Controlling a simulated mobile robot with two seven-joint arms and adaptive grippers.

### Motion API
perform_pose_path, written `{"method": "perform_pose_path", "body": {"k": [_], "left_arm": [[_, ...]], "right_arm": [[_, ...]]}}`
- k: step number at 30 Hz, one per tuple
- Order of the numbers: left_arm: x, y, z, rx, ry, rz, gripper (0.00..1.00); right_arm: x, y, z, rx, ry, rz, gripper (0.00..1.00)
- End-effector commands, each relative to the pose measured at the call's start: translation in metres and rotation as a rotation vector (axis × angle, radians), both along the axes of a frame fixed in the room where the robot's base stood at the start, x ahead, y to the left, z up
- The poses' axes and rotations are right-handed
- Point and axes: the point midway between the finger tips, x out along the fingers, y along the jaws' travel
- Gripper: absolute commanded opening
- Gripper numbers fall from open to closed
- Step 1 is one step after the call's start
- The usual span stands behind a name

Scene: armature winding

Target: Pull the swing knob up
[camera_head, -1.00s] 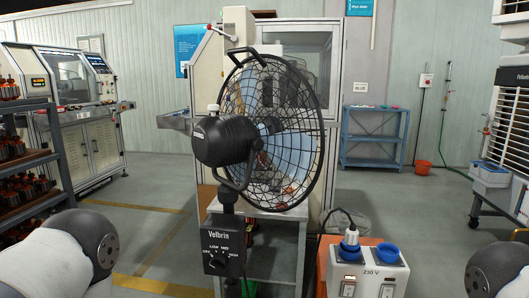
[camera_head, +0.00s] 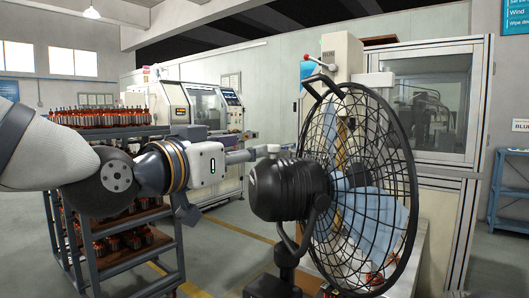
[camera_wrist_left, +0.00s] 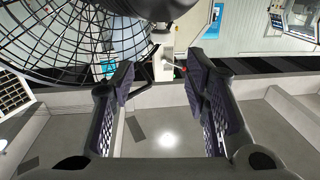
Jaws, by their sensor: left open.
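The swing knob (camera_head: 273,150) is a small pale knob on top of the dark fan motor housing (camera_head: 290,187), at its rear. My left gripper (camera_head: 250,155) is level with the knob and just left of it. Its fingers point towards the knob; I cannot tell from the head view whether they touch it. In the left wrist view my left gripper (camera_wrist_left: 161,90) has its two fingers wide apart with nothing clearly held between them. The housing (camera_wrist_left: 150,8) shows there at the top edge, upside down. My right gripper is not in view.
The black fan cage (camera_head: 365,190) stands right of the housing and could block movement. A dark shelf rack (camera_head: 120,255) with copper-wound parts stands behind my left arm. A pale machine cabinet (camera_head: 440,165) is behind the fan. Open floor lies between rack and fan.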

Motion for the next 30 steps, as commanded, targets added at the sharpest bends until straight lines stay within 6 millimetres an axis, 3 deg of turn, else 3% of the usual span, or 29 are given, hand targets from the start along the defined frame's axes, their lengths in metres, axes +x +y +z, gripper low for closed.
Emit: {"method": "perform_pose_path", "body": {"k": [3, 12, 17, 24, 25, 30], "left_arm": [[0.026, -0.013, -0.01, 0.001, 0.014, 0.0, 0.42], [0.086, -0.048, -0.009, 0.0, 0.014, 0.001, 0.42], [0.098, -0.056, -0.006, 0.0, 0.012, 0.001, 0.42], [0.099, -0.056, -0.004, 0.0, 0.009, 0.001, 0.42], [0.099, -0.056, -0.004, 0.0, 0.009, 0.001, 0.4], [0.099, -0.056, -0.004, 0.0, 0.009, 0.001, 0.01]], "right_arm": [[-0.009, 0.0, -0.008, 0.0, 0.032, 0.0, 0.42], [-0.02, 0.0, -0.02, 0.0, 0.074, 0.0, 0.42], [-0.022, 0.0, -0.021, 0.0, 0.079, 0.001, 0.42], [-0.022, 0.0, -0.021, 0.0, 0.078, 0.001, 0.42], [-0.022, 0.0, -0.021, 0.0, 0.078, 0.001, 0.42], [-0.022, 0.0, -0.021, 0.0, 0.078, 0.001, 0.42]]}}
